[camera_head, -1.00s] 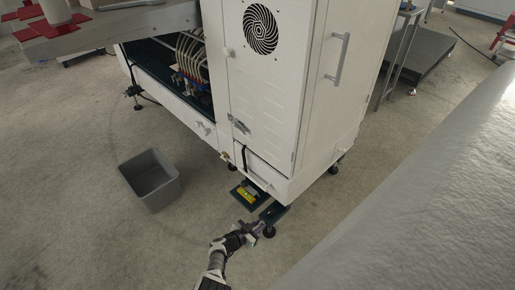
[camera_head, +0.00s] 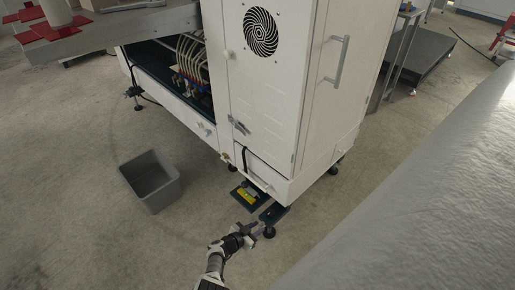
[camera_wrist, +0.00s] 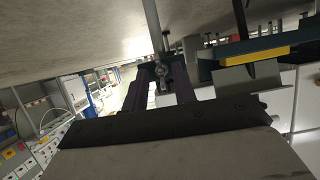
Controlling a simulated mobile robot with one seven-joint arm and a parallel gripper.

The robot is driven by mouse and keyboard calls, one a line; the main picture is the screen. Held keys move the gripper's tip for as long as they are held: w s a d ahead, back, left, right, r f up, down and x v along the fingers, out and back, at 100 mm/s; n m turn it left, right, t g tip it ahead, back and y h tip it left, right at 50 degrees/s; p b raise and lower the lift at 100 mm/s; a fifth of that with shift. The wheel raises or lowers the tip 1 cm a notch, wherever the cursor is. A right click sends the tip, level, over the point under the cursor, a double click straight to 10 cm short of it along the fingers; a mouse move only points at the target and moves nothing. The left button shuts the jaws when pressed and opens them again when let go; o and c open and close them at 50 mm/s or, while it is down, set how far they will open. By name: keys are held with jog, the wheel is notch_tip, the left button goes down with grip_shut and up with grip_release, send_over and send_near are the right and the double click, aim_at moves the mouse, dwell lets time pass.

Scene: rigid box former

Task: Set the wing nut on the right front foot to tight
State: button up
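The right front foot (camera_head: 269,232) is a dark levelling foot under the near corner of the white cabinet. My gripper (camera_head: 256,229) is low over the floor, right beside this foot. In the wrist view my gripper (camera_wrist: 160,78) has its two dark fingers apart, one on each side of a small metal piece on the foot's upright rod (camera_wrist: 153,28). This piece looks like the wing nut (camera_wrist: 162,72). I cannot tell whether the fingers touch it. The wing nut is too small to make out in the head view.
The white cabinet (camera_head: 265,110) stands just behind the foot. A grey bin (camera_head: 150,180) stands on the floor to the left. Open floor lies in front.

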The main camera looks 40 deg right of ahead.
jog(key=p+v, duration=0.7)
jog(key=v, duration=0.5)
jog(key=shift+a, duration=0.35)
jog(key=shift+r, duration=0.15)
